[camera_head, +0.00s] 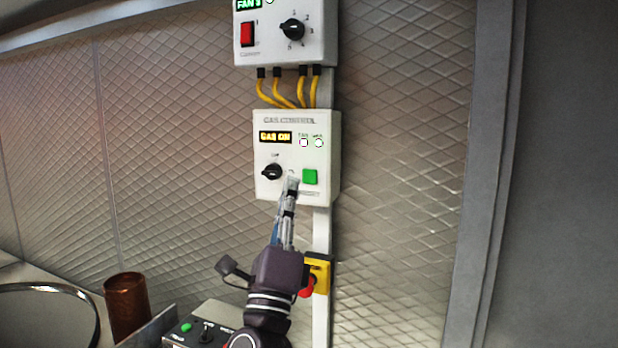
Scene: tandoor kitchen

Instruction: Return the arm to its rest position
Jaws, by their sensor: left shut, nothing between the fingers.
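My left gripper (291,184) points up the picture at the lower part of a white gas control box (262,142) on the wall. Its fingers are shut and hold nothing. The fingertips overlap the box face between the black knob (272,172) and the green button (310,177); I cannot tell whether they touch it. My left arm comes up from the bottom of the picture. My right gripper is not in view.
A fan control box (270,45) hangs above, joined by yellow cables (268,95). A yellow and red switch (318,275) sits below, partly behind my gripper. A copper cup (125,305), a round rim (55,287) and a small control panel (205,328) stand lower left.

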